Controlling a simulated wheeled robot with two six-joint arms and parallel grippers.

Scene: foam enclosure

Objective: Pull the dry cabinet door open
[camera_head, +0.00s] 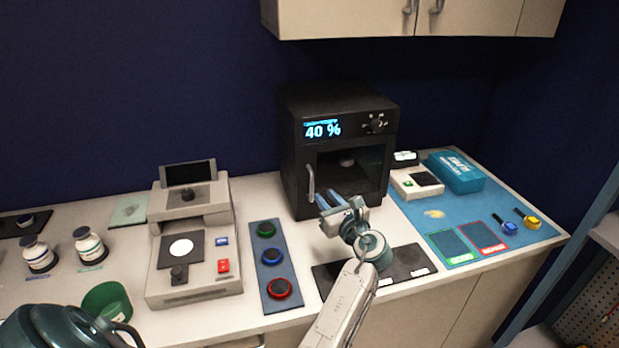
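The dry cabinet (292,150) is a black box at the back of the counter, with a lit "40 %" display (322,129) and a knob above its door. The door (381,168) has a dark window and looks closed. Its silver upright handle (311,182) is on the door's left side. My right gripper is not in view.
Left of the cabinet are a button panel (267,252) and a grey instrument (165,255). A dark mat (402,263) lies in front, partly behind my arm. A blue mat (480,215) with small items and a box is on the right. Wall cupboards (345,18) hang above.

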